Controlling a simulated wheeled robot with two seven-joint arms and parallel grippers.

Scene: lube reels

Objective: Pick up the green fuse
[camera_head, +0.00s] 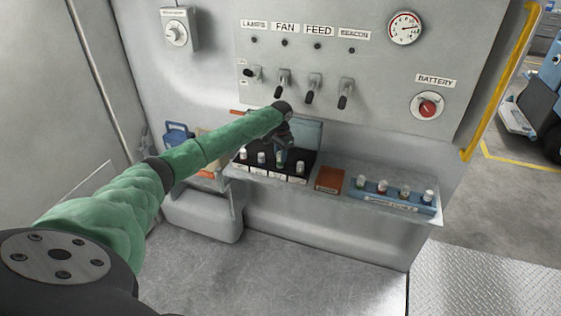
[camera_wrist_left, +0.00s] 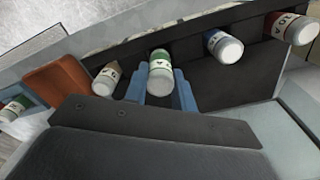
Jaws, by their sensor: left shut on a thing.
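The green fuse (camera_wrist_left: 160,75) has a white cap and a green band with a letter on it. It stands in the row of fuses at the black fuse box (camera_head: 270,175). My left gripper (camera_wrist_left: 159,88) is shut on it, with one blue finger on each side. In the head view my left gripper (camera_head: 281,148) reaches down over the box and partly hides the fuse. I cannot tell whether the fuse is seated or slightly raised. My right gripper is not in view.
A tan fuse (camera_wrist_left: 105,79), a blue fuse (camera_wrist_left: 223,46) and a red fuse (camera_wrist_left: 291,28) stand close beside. An orange box (camera_head: 329,180) and a blue rack (camera_head: 397,198) of several fuses share the shelf. Switch levers (camera_head: 314,88) jut out above.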

